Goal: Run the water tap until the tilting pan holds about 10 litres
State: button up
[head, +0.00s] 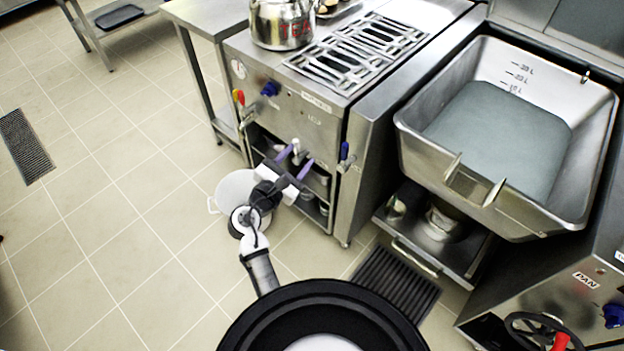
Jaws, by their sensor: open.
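The tilting pan (408,140) is a deep steel basin at the right. A flat blue-grey surface (500,135) that looks like water covers its bottom, with its back edge close under the lowest litre mark (510,88). A blue-handled tap (345,155) sits at the front right corner of the range; I cannot tell for sure that it is the water tap. My gripper (295,161), with purple fingers, is open in front of the range, left of that tap and apart from it. A small metal tap (297,145) shows by the fingers; contact cannot be told.
A kettle (283,22) stands on the range top beside the grates. A white pot (238,188) stands on the floor under my arm. A handwheel with a red knob (560,341) is at the lower right. A floor drain grate (395,285) lies before the pan. Floor at left is clear.

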aim_at(342, 154)
jog(key=s+d+f+n+g+h, duration=0.1)
jog(key=s+d+f+n+h, duration=0.15)
jog(key=d, duration=0.25)
jog(key=shift+m, duration=0.45)
jog(key=x, duration=0.7)
jog(key=shift+w+d+f+b, duration=0.1)
jog(key=shift+d+f+b, duration=0.15)
jog(key=shift+d+b, duration=0.15)
jog(key=shift+x, duration=1.2)
jog(key=shift+f, duration=0.1)
grip_shut()
